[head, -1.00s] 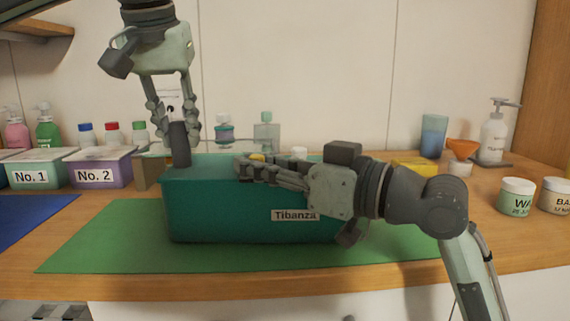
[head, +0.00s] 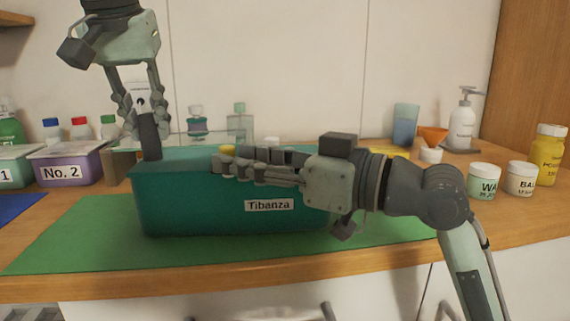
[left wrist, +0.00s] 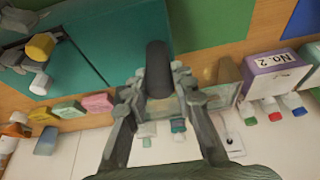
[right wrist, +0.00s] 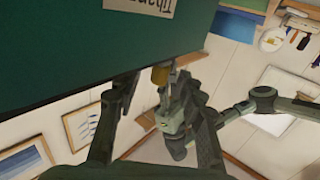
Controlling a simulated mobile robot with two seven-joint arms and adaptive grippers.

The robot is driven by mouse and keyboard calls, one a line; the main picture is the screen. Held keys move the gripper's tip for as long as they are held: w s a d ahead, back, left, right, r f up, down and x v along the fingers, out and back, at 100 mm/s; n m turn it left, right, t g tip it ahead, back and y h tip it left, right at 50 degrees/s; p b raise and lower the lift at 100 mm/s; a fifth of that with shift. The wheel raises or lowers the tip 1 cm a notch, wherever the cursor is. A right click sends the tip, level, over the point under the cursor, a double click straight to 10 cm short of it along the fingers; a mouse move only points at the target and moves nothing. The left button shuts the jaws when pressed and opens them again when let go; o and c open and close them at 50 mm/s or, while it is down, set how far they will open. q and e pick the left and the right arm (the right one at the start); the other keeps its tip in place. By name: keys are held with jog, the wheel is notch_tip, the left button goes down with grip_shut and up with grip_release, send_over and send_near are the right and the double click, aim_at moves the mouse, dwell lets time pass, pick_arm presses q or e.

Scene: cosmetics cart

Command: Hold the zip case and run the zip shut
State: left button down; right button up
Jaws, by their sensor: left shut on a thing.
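The zip case is a teal box (head: 185,205) labelled "Tibanza", lying on a green mat (head: 65,235). My left gripper (head: 148,125) points down at its left end, shut on a dark upright post (head: 151,140). The post also shows between the fingers in the left wrist view (left wrist: 158,68). A small yellow pull (head: 227,150) sits by the case's top edge. My right gripper (head: 218,165) reaches in from the right along the front. Its fingers look apart, with the yellow pull (right wrist: 160,75) between their tips. Whether they touch it is unclear. The right hand hides part of the case's top.
A purple "No. 2" box (head: 65,165) and capped bottles stand left of the case. Jars (head: 484,181), an orange funnel (head: 432,136) and a pump bottle (head: 463,120) stand at the right. A glass bottle (head: 240,122) stands behind the case.

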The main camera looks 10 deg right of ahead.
pick_arm(q)
jog(key=shift+r, duration=0.1)
pick_arm(e)
jog(key=v, duration=0.9)
pick_arm(q)
jog(key=c, duration=1.2)
grip_release()
